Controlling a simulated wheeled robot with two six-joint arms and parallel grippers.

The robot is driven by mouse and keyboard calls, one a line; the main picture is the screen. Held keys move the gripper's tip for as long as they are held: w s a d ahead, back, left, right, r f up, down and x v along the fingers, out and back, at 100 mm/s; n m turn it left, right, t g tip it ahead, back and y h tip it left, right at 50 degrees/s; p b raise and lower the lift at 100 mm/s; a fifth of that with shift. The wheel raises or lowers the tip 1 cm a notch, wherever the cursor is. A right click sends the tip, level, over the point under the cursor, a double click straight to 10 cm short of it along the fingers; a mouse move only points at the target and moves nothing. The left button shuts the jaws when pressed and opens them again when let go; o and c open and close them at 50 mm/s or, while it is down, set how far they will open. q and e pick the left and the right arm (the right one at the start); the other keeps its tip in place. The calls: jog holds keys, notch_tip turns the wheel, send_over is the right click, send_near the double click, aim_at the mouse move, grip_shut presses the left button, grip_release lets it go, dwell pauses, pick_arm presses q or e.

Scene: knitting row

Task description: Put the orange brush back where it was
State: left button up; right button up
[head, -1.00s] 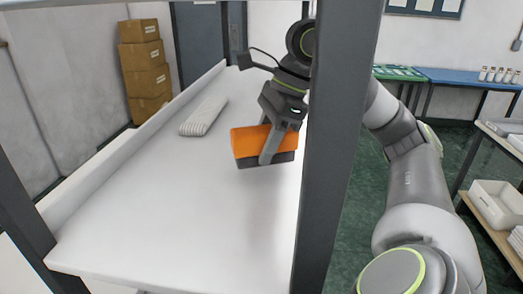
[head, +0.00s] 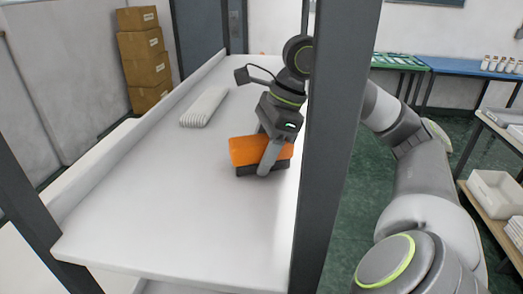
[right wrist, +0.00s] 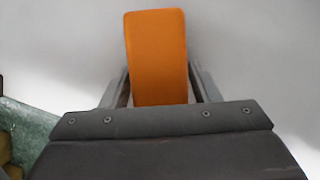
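The orange brush (head: 247,149) has an orange top and a dark underside. It is at the right side of the long white table, low over or on its surface; contact with the table is hard to tell. My right gripper (head: 262,166) is shut on it, one finger in front of its near side. In the right wrist view the brush's orange top (right wrist: 157,55) lies between the two fingers (right wrist: 158,88), which appear to touch its sides. The brush's underside is hidden there. My left gripper is not in view.
A white ribbed bundle (head: 204,107) lies farther back on the white table (head: 150,220), which has a raised left edge. A dark post (head: 335,150) stands right of the brush. The table's near and middle surface is clear. Cardboard boxes (head: 142,58) are stacked beyond.

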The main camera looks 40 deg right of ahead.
aim_at(267, 137)
jog(key=shift+o, duration=0.4)
jog(key=shift+r, duration=0.15)
jog(key=b+v, duration=0.1)
jog(key=v, duration=0.2)
jog(key=shift+d+r, duration=0.2)
jog(key=shift+r, duration=0.15)
jog(key=shift+s+d+r+b, duration=0.25)
jog(key=shift+s+d+b, duration=0.2)
jog(key=shift+d+b, duration=0.35)
jog(key=s+d+b, duration=0.5)
jog(key=d+b, duration=0.4)
jog(key=b, duration=0.1)
jog(key=shift+r, duration=0.25)
jog(key=shift+s+d, duration=0.1)
